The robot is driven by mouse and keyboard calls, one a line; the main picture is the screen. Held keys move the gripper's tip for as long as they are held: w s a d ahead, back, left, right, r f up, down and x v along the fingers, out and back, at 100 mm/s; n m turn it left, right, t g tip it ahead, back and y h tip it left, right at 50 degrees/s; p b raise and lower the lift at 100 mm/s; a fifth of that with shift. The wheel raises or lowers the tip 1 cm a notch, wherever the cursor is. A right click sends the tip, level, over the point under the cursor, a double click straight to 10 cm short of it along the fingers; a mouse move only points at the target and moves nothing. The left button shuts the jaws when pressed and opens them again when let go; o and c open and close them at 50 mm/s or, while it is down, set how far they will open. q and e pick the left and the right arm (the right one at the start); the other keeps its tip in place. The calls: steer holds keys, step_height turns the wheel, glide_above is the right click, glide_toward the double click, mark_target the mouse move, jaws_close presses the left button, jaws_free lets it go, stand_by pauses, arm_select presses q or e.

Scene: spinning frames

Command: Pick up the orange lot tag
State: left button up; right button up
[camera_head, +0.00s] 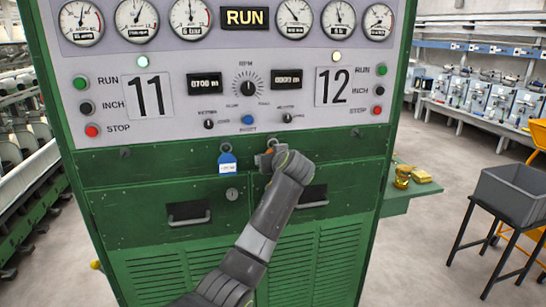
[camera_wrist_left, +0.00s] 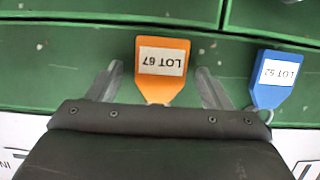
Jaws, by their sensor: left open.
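The orange lot tag (camera_wrist_left: 162,58) reads "LOT 67" upside down in the left wrist view, hanging in front of the green panel. My left gripper (camera_wrist_left: 159,80) is open, with one finger on each side of the tag and a visible gap on both sides. In the head view my left gripper (camera_head: 266,160) is at the panel below the dials and hides most of the orange tag. A blue tag (camera_wrist_left: 273,80) reading "LOT 52" hangs beside it; it also shows in the head view (camera_head: 227,164). My right gripper is not in view.
The green machine cabinet (camera_head: 150,168) fills the middle, with gauges, buttons and a speed knob (camera_head: 248,84) above the tags. Drawer handles (camera_head: 188,214) stick out below. A grey bin (camera_head: 510,192) on a black stand is at the right.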

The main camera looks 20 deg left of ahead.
arm_select(q)
steer(key=shift+c, duration=0.4)
steer(key=c, duration=1)
steer(key=shift+o, duration=0.2)
steer(key=shift+r, duration=0.15)
steer(key=f+b+v, duration=0.2)
steer(key=b+v, duration=0.1)
steer(key=v, duration=0.6)
steer(key=s+f+b+v, duration=0.1)
steer(key=b+v, duration=0.3)
steer(key=v, duration=0.4)
steer(key=shift+s+d+f, duration=0.25)
steer(key=shift+s+d, duration=0.05)
steer(key=shift+d, duration=0.2)
steer(key=shift+r, duration=0.1)
